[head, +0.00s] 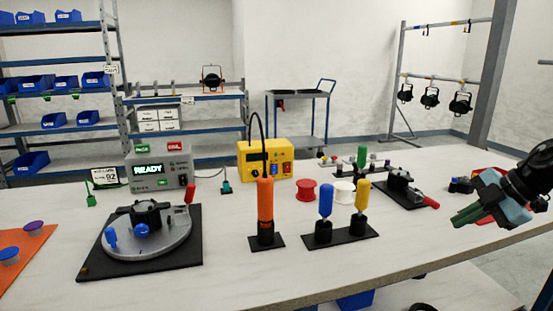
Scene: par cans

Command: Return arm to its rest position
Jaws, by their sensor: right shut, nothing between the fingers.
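My right gripper (464,215) hangs over the right part of the workbench (390,262), coming in from the right edge in the head view. Its green-tipped fingers point left and are shut, with nothing held. A red item behind it is partly hidden. My left gripper is not in view.
A round grey fixture (173,238) on a black base stands at left. An orange-handled tool (265,205) and blue and yellow-handled tools (326,202) stand upright mid-bench. A black clamp with a red handle (424,200) lies left of my gripper. The bench front right is clear.

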